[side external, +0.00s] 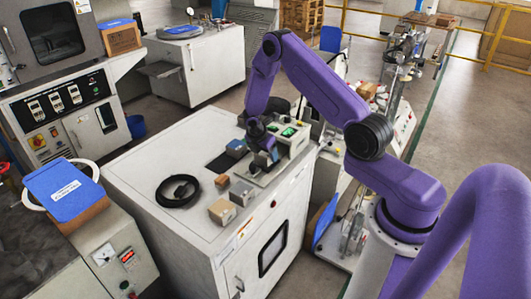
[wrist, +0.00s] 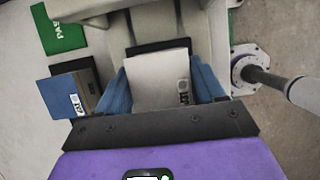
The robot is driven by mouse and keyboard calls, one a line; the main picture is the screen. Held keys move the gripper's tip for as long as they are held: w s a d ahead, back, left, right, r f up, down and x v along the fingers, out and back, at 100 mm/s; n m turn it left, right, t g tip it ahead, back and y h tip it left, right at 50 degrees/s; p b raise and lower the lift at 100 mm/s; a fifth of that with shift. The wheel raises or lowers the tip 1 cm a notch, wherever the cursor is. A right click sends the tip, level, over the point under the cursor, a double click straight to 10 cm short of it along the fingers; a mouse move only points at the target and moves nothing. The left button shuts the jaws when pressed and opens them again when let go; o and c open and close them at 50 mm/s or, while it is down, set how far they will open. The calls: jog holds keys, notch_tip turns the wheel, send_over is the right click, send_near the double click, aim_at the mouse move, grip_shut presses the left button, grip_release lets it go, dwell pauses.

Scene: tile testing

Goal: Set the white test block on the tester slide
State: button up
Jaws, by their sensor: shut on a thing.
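The white test block (wrist: 158,80) is between the two blue fingers of my gripper (wrist: 160,88) in the wrist view, with a small printed label at its right edge. My gripper is shut on it. A black pad of the tester slide (wrist: 158,46) shows just beyond the block. The block hides the rest of that pad, and I cannot tell whether they touch. In the side external view my gripper (side external: 263,158) is low over the front of the tester (side external: 291,139), which has green displays. There the arm and fingers largely hide the block.
A blue-topped block (side external: 236,148) stands left of the gripper, and also shows in the wrist view (wrist: 70,92). A tan block (side external: 222,210), a grey block (side external: 242,192) and a small brown block (side external: 221,181) stand nearer the front. A black cable coil (side external: 178,190) lies left on the white cabinet top.

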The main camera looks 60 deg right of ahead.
jog(key=shift+f, duration=0.2)
dwell(0.4)
jog(key=o, duration=1.4)
jog(key=shift+o, duration=0.3)
jog(key=shift+r, duration=3)
